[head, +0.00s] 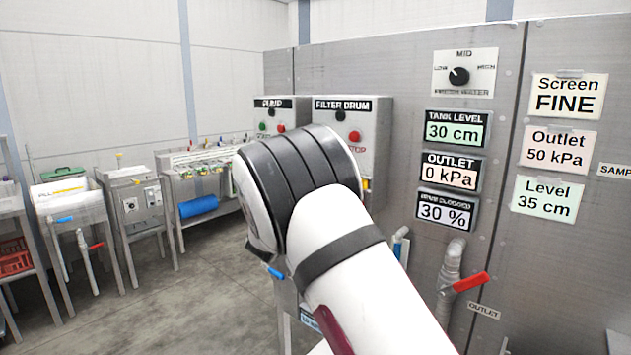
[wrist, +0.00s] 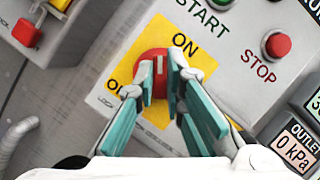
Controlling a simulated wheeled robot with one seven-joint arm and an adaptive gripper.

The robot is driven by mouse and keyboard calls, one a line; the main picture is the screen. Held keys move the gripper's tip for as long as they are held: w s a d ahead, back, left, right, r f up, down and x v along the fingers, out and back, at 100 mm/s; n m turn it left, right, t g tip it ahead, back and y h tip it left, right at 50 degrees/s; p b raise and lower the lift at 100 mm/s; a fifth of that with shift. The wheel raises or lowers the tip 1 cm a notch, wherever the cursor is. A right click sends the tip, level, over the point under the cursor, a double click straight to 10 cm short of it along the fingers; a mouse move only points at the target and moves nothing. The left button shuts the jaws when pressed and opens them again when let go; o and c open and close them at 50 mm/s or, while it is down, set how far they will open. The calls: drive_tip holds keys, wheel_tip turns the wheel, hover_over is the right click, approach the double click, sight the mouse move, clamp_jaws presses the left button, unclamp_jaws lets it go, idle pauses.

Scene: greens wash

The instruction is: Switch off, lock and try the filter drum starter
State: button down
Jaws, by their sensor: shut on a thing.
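The filter drum starter (head: 381,128) is a grey box on the panel in the head view, its lower part hidden by my arm. In the wrist view its red rotary switch (wrist: 158,66) sits on a yellow plate (wrist: 122,72), with ON at upper right and a partly covered OFF at lower left. My gripper (wrist: 161,78) has its teal fingers on both sides of the red switch, shut on it. The switch's pale mark shows, but I cannot tell its exact setting. The red STOP button (wrist: 278,45) is beside the plate. A LOCK label (wrist: 104,101) shows at lower left.
The pump starter (head: 283,108) stands left of the drum starter and shows at the wrist view's left edge. Gauges (head: 456,130) and a red-handled outlet valve (head: 470,282) are to the right. Sinks and benches (head: 75,205) line the left wall; the floor (head: 190,300) between is clear.

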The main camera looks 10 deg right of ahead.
drive_tip(key=shift+r+n+g+y+p, duration=0.2)
drive_tip(key=shift+n+y, duration=0.55)
drive_tip(key=shift+n, duration=1.15)
drive_tip(key=shift+f+n+g+y+p, duration=0.1)
drive_tip(key=shift+n+g+y+p, duration=0.15)
drive_tip(key=shift+n+y, duration=1.1)
drive_tip(key=shift+r+n+g+y+p, duration=0.15)
drive_tip(key=shift+n+y+p, duration=0.1)
drive_tip(key=shift+n, duration=2.2)
drive_tip(key=shift+f, duration=0.15)
drive_tip(key=c, duration=1.7)
unclamp_jaws()
drive_tip(key=shift+o, duration=0.2)
drive_tip(key=v, duration=1.2)
